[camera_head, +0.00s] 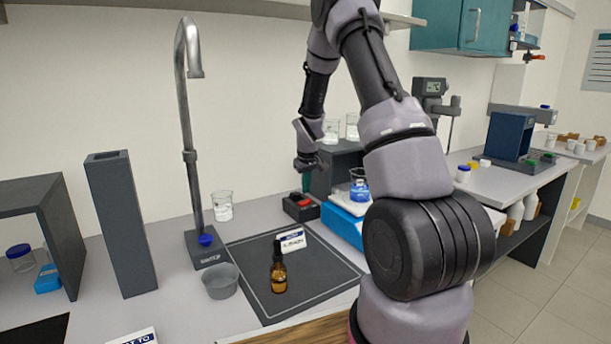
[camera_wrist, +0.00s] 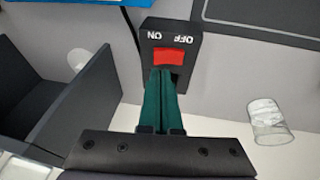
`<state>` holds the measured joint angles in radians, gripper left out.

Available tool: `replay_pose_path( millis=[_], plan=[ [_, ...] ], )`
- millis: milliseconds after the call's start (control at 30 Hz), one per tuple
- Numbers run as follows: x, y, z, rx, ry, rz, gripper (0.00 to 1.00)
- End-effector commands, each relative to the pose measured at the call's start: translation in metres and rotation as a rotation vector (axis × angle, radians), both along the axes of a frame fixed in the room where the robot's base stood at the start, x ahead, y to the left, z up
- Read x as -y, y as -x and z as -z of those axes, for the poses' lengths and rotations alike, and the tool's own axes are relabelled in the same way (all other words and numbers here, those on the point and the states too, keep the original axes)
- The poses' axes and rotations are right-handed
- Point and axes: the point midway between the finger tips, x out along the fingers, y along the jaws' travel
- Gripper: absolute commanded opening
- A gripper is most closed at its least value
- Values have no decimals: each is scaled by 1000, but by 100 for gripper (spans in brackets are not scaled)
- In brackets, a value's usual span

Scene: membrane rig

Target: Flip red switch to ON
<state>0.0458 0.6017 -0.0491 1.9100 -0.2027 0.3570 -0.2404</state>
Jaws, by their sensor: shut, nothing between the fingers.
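The red switch (camera_head: 303,202) is a red rocker on a small black box that stands on the counter behind the dark mat. In the wrist view the red rocker (camera_wrist: 168,57) is near the top centre, with ON and OFF printed upside down on the box, ON at left and OFF at right. My gripper (camera_wrist: 162,73) is shut and empty, its green fingers together and their tips at the rocker's near edge. I cannot tell whether they touch it. In the head view my gripper (camera_head: 307,187) points down just above and behind the box.
A blue device with a beaker of blue liquid (camera_head: 359,187) stands right of the switch. A clear beaker (camera_head: 222,206) is to the left, also in the wrist view (camera_wrist: 269,122). A tall tap (camera_head: 188,120) and an amber dropper bottle (camera_head: 279,274) stand further left and in front.

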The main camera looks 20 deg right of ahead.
Motion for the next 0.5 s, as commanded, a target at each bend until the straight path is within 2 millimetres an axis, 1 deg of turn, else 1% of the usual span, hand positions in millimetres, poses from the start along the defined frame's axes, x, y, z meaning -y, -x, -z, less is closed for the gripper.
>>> replay_pose_path(
  millis=[33, 100, 200, 500],
  plan=[
    [4, 0, 7, -2, 0, 1, 0],
    [7, -1, 15, -2, 0, 1, 0],
    [10, -2, 21, 0, 0, 0, 0],
    [11, -2, 24, 1, 0, 0, 0]
  ],
)
